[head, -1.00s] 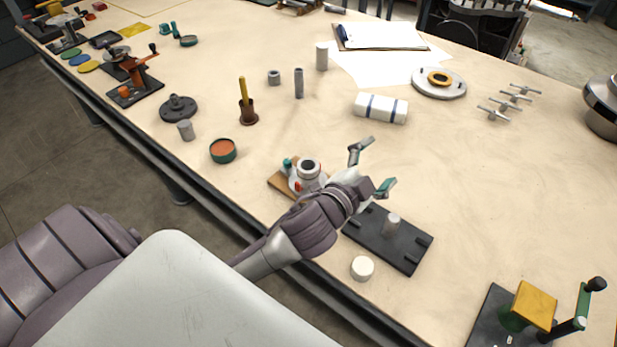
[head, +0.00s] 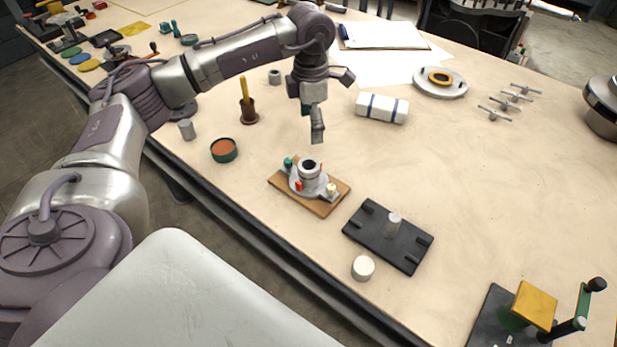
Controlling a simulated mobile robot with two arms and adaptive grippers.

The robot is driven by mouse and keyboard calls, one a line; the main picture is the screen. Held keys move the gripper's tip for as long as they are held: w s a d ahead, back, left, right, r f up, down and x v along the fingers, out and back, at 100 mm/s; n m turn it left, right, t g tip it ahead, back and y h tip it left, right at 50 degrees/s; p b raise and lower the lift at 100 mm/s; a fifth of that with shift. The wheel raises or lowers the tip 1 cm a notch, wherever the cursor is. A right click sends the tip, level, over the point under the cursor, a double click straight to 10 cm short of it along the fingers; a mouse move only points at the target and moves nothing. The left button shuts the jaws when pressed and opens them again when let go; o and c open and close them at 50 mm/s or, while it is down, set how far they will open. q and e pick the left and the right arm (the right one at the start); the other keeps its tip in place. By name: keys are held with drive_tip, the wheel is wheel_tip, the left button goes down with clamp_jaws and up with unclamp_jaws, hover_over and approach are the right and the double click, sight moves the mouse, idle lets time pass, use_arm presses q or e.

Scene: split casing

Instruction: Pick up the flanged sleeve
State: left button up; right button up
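A grey, round flanged piece with an upright collar and dark bore (head: 309,170), which looks like the flanged sleeve, sits on a small wooden board (head: 325,207). Green, red and cream pegs stand around it. My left gripper (head: 312,124) points down behind and above this piece, apart from it. Its fingers look spread and hold nothing visible, though one finger largely hides the other. My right gripper is not in view.
A black plate with an upright grey pin (head: 393,225) and a white round cap (head: 362,268) lie in front right. The right middle of the table is clear.

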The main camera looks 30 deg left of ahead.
use_arm(q)
drive_tip(key=p, duration=0.2)
hover_over(310, 165)
drive_tip(key=s, duration=0.1)
wheel_tip(310, 165, down, 8)
drive_tip(key=f, duration=0.1)
drive_tip(key=f+p, duration=0.1)
drive_tip(key=f, duration=0.3)
drive_tip(key=shift+s+d+p, duration=0.35)
drive_tip(key=shift+d, duration=0.05)
drive_tip(key=shift+f, duration=0.3)
clamp_jaws()
drive_tip(key=shift+w+r, duration=0.1)
drive_tip(key=shift+w, duration=0.05)
